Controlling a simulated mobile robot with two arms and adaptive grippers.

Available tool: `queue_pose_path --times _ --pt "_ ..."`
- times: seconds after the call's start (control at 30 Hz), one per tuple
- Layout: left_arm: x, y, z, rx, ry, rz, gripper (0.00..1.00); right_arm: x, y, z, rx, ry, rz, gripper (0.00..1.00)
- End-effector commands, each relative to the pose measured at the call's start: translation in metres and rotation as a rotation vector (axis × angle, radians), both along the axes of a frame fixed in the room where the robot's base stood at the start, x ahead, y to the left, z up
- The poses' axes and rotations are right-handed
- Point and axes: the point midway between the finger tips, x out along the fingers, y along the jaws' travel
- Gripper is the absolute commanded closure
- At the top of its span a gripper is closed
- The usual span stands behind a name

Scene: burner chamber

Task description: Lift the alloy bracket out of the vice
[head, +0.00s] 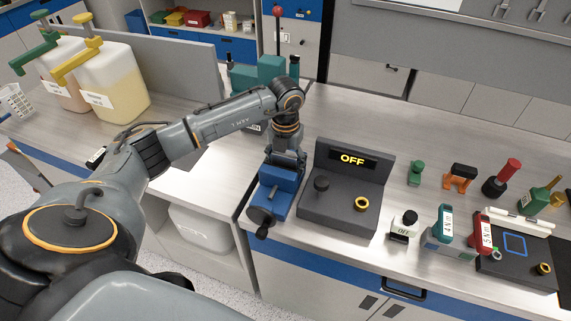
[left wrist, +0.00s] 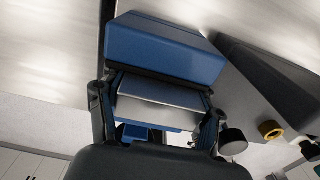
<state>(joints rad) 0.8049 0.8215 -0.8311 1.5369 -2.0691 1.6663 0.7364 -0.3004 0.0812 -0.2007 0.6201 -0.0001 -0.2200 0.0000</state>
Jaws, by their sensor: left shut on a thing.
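The blue vice (head: 275,192) stands at the front edge of the bench, just left of the grey control box. In the left wrist view a large blue block of the vice (left wrist: 165,48) fills the top. The alloy bracket is a silver-grey block (left wrist: 160,93) between my left gripper's fingers (left wrist: 155,110), with blue vice parts above and below it. My left gripper (head: 286,160) reaches down over the vice and is shut on the bracket. In the head view the gripper and arm hide the bracket. I cannot tell whether it still touches the vice jaws. My right gripper is not in view.
The grey control box (head: 350,190) reading OFF, with a black knob and a yellow ring, stands close right of the vice. Several small tools and bottles stand farther right. A teal machine (head: 268,71) is behind my arm, and pump jugs (head: 112,80) stand at the left.

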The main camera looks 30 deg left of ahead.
Motion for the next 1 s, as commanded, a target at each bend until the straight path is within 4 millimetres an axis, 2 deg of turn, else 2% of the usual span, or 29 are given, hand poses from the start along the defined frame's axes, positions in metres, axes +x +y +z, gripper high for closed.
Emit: queue_pose_path --times 0.2,0.63,1.0 --pt "0.001 0.000 0.010 -0.001 -0.002 0.000 0.91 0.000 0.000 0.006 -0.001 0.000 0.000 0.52" --pt "0.001 0.000 0.012 0.000 -0.003 0.000 0.91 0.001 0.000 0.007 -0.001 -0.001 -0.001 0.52" --pt "0.001 0.000 0.027 0.000 -0.003 0.000 0.91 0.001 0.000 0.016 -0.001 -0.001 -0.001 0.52"
